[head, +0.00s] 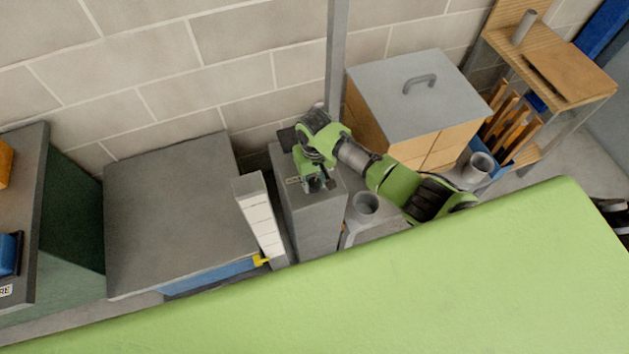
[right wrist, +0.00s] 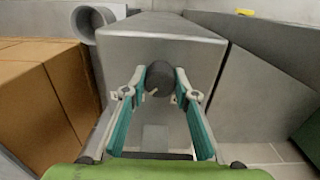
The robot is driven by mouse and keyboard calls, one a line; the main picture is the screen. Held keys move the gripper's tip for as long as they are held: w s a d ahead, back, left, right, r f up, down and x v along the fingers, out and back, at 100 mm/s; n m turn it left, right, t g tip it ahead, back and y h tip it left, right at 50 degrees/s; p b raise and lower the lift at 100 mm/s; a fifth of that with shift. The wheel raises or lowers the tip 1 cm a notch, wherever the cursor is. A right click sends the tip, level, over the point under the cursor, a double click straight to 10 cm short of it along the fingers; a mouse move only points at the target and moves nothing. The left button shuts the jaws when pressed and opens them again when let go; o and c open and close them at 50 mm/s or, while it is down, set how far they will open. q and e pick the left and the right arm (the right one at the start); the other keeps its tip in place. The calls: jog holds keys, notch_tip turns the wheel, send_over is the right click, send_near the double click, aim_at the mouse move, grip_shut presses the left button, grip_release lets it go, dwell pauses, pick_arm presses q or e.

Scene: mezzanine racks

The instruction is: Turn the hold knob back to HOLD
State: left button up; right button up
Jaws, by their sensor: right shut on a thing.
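The hold knob (right wrist: 160,76) is a dark round knob on the face of a grey metal box (right wrist: 148,36). A small light mark shows at its lower left edge; I cannot read a HOLD label. My right gripper (right wrist: 161,84) is shut on the knob, with one teal-lined finger on each side of it. In the head view my right gripper (head: 313,178) is over the grey box (head: 317,222), and the arm and gripper hide the knob there. My left gripper is in neither view.
A brown carton stack with a grey lidded top (head: 405,105) stands right of the box. A grey cup (head: 367,206) is near its right side. A white panel (head: 261,220) and a wide grey cabinet (head: 170,205) are on the left. A block wall is behind.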

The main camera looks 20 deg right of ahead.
jog(key=n+p, duration=0.1)
jog(key=n, duration=0.3)
jog(key=n+p, duration=0.1)
jog(key=n, duration=0.3)
jog(key=shift+n, duration=0.3)
jog(key=n, duration=0.9)
jog(key=shift+n, duration=0.3)
dwell(0.4)
jog(key=o, duration=1.1)
